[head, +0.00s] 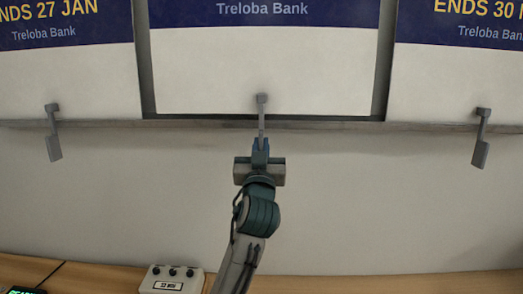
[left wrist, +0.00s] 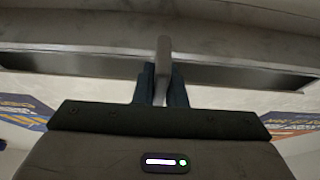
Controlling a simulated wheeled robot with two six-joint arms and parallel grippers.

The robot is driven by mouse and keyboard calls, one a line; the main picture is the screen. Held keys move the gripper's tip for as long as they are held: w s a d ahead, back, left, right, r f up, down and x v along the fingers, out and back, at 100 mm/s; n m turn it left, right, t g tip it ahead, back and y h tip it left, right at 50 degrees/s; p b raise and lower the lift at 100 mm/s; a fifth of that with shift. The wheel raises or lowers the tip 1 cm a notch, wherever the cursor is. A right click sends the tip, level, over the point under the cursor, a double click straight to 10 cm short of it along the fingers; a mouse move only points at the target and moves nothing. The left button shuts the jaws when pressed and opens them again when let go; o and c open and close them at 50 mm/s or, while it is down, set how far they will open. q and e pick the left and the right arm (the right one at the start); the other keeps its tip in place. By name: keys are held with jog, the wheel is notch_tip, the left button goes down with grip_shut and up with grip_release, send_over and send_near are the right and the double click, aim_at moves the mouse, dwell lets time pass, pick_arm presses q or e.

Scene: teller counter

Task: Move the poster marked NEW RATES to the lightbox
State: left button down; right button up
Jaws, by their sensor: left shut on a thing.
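The middle poster (head: 262,75) hangs upright, with "Treloba Bank" on its dark blue upper band. Its heading is cut off, so I cannot read NEW RATES on it. A dark frame (head: 382,65), perhaps the lightbox, shows around its sides and lower edge. A grey handle (head: 262,113) stands at the poster's lower edge. My left gripper (head: 261,149) is shut on this handle from below. The left wrist view shows the handle (left wrist: 163,55) between the fingers of my left gripper (left wrist: 161,88). My right gripper is not in view.
A left poster (head: 65,85) reads "NDS 27 JAN" and a right poster (head: 460,85) reads "ENDS 30". Each has a grey handle at its bottom, left (head: 54,135) and right (head: 482,138). A grey ledge (head: 420,127) runs below. A small box with knobs (head: 172,279) sits on the wooden counter.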

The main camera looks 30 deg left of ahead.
pick_arm(q)
jog(key=shift+s+d+r+p, duration=0.3)
jog(key=shift+s+d, duration=0.25)
jog(key=shift+s, duration=0.4)
jog(key=shift+s+d+r+p, duration=0.15)
jog(key=shift+s+d+p, duration=0.15)
jog(key=shift+s+d, duration=0.45)
jog(key=shift+s+d+r+p, duration=0.3)
jog(key=shift+s+d, duration=0.1)
jog(key=shift+s, duration=0.7)
jog(key=shift+w+a+f, duration=0.1)
jog(key=shift+w, duration=0.05)
jog(key=shift+w+a+f+b, duration=0.15)
jog(key=shift+w+a+b, duration=0.25)
jog(key=shift+w, duration=0.3)
jog(key=shift+w+a+f+b, duration=0.2)
jog(key=shift+w+a, duration=0.2)
jog(key=shift+w, duration=0.25)
jog(key=shift+w+a+f+b, duration=0.1)
jog(key=shift+w+a+b, duration=0.05)
jog(key=shift+w+a, duration=0.4)
jog(key=shift+w+a+f+b, duration=0.2)
jog(key=shift+w+a, duration=0.1)
jog(key=shift+w, duration=0.45)
jog(key=shift+d+r, duration=0.1)
